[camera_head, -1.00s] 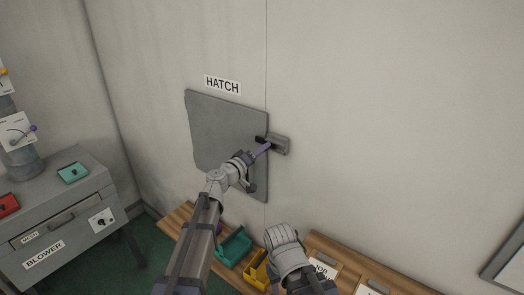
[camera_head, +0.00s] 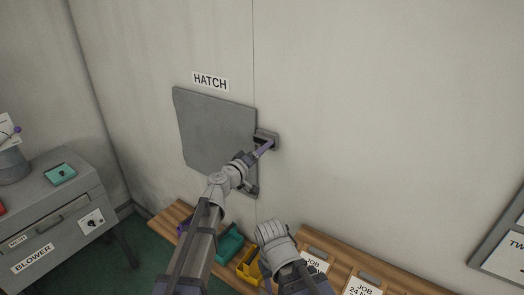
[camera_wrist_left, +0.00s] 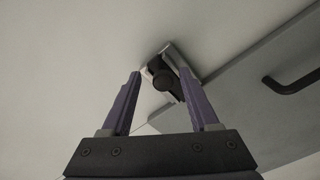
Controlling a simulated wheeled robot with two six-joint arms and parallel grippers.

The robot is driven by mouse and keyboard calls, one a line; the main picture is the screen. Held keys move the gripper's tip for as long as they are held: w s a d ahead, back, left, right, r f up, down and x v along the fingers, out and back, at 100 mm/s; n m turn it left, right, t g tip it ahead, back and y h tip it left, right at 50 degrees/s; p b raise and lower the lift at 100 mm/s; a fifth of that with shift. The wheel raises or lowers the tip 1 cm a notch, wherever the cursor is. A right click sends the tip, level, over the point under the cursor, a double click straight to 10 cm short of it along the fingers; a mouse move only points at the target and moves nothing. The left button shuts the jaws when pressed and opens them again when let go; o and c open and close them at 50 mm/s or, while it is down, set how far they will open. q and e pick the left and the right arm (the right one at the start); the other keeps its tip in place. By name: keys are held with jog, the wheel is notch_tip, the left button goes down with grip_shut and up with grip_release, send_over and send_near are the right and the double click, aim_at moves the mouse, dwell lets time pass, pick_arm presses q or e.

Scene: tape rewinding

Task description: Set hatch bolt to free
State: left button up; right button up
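The grey hatch (camera_head: 214,128) is a flat panel on the wall under a HATCH label. The hatch bolt (camera_head: 270,136) is a small grey housing with a dark slide, on the wall at the panel's right edge. The dark slide no longer sticks out over the panel. In the left wrist view the bolt's round dark knob (camera_wrist_left: 160,77) sits ahead, between my two fingertips. My left gripper (camera_head: 264,147) is at the bolt; its purple fingers (camera_wrist_left: 160,72) stand apart, and I cannot tell whether they touch the knob. My right gripper is not visible, only its arm.
A wooden bench (camera_head: 313,244) below carries a teal bin (camera_head: 230,243), a yellow bin (camera_head: 249,264) and job cards. A blower cabinet (camera_head: 60,220) stands at the left. The hatch handle (camera_wrist_left: 290,84) shows in the left wrist view. The wall right of the bolt is clear.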

pick_arm(q)
jog(key=shift+a, duration=0.1)
jog(key=v, duration=0.7)
jog(key=shift+s+a, duration=0.2)
jog(key=shift+s, duration=0.05)
